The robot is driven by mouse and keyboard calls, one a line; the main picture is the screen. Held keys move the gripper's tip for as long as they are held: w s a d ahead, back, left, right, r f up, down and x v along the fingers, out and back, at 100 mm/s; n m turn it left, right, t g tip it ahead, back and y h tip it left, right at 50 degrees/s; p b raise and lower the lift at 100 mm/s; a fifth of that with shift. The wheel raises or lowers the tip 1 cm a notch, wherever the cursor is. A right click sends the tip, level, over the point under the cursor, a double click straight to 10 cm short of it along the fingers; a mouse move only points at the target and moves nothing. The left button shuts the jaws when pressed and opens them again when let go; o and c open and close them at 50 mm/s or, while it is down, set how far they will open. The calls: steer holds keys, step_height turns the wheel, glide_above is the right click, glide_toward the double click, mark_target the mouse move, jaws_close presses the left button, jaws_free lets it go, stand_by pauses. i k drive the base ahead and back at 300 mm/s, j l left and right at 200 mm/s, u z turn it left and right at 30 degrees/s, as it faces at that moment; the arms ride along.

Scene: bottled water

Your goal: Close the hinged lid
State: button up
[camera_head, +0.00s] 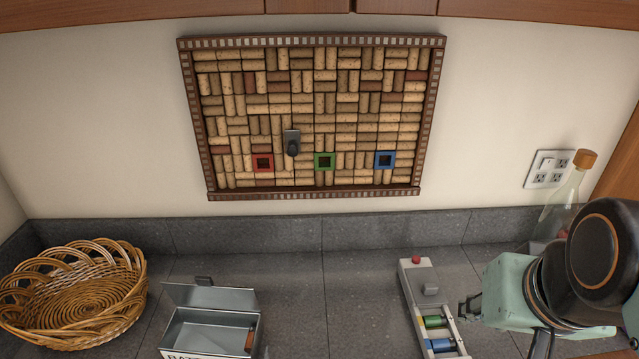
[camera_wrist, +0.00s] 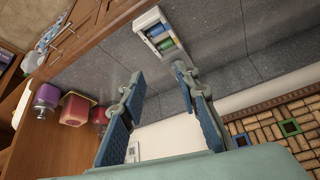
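A grey metal box (camera_head: 178,340) stands on the counter at the lower left of centre in the head view. Its hinged lid (camera_head: 210,297) stands open, raised at the back edge, with a dark tab on top. Lettering on the box front is partly cut off by the frame edge. A thin brown and dark item lies inside at the right. My gripper (camera_head: 468,306) is far to the right of the box, beside the battery device. In the wrist view my gripper (camera_wrist: 158,79) has its two blue-padded fingers spread and nothing between them. The box does not show there.
A pale battery device (camera_head: 418,287) with a red button and coloured cells lies between the box and my gripper; it also shows in the wrist view (camera_wrist: 146,22). A wicker basket (camera_head: 85,300) is left. A glass bottle (camera_head: 562,205) stands right. Counter between box and device is clear.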

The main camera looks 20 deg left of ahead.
mark_target(204, 294)
steer(key=u, duration=1.85)
steer(key=i+j+z, duration=0.1)
steer(key=j, duration=0.3)
steer(key=i+j, duration=0.15)
steer(key=j, duration=0.3)
steer(key=z, duration=0.05)
